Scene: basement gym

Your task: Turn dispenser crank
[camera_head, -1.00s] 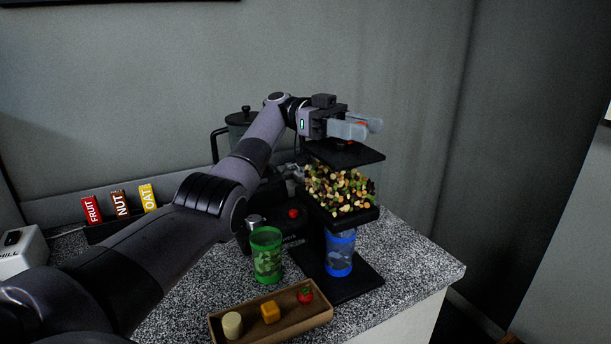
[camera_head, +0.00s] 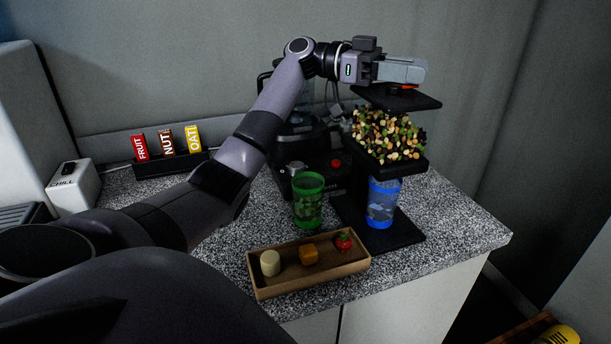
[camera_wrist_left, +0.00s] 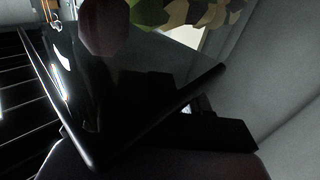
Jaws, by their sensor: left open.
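The dispenser stands on the counter with a black lid (camera_head: 415,98), a clear bin of mixed nuts (camera_head: 388,136) and a black base (camera_head: 400,238). A blue cup (camera_head: 382,204) stands upright under its bin. My left gripper (camera_head: 412,72) is open and empty just above the lid, pointing right. A small red-orange part shows just under the fingers; I cannot tell whether it belongs to the dispenser. I cannot make out the crank. In the left wrist view, a dark panel (camera_wrist_left: 150,75) fills the middle, with blurred nuts (camera_wrist_left: 185,12) at the top.
A green cup (camera_head: 308,203) stands left of the dispenser, before a dark machine with a red button (camera_head: 336,163). A brown tray (camera_head: 312,278) holds several small food pieces in front. A bar rack (camera_head: 180,172) and a white CHILL box (camera_head: 74,188) are at left.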

